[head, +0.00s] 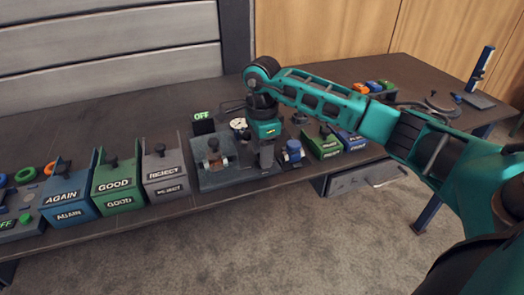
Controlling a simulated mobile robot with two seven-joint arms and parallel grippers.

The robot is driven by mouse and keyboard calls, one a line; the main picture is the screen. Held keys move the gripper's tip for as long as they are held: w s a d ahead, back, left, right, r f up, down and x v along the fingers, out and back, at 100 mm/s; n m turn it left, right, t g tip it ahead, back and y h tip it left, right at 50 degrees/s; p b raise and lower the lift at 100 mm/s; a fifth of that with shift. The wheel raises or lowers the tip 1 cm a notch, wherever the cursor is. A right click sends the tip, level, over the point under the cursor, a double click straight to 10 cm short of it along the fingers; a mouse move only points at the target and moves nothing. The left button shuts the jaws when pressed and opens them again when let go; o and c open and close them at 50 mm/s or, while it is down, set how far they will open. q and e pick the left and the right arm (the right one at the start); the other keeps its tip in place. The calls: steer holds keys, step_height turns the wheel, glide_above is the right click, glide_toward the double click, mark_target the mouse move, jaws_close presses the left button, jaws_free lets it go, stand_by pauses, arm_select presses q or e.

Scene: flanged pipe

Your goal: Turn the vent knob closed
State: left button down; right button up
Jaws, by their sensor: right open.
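My right gripper (266,158) points down at the right end of a grey test fixture (208,180) on the table. It is open; its fingers look grey and small at this distance. I cannot make out the vent knob; the gripper covers that part of the fixture. A flanged metal part with a brownish piece (213,146) sits on the fixture, left of the gripper. A round white gauge (238,124) stands behind it. Whether the fingers touch anything is too small to tell. My left gripper is not in view.
Bins marked AGAIN (66,196), GOOD (117,184) and REJECT (163,171) stand left. A blue device (292,152) is close right of the gripper, then green (322,143) and blue (349,139) bins.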

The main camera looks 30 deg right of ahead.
steer(key=shift+f, duration=0.1)
steer(key=shift+c, duration=0.4)
steer(key=c, duration=0.7)
steer(key=shift+m, duration=0.4)
steer(key=m+p, duration=0.1)
steer(key=m, duration=0.3)
steer(key=m+p, duration=0.1)
steer(key=m, duration=0.3)
steer(key=shift+s, duration=0.1)
steer(key=m+p, duration=0.1)
steer(key=m, duration=0.4)
steer(key=shift+a+m, duration=0.15)
steer(key=shift+m, duration=0.25)
steer(key=shift+a+m+p, duration=0.1)
steer(key=shift+m+p, duration=0.45)
steer(key=shift+m, duration=1.35)
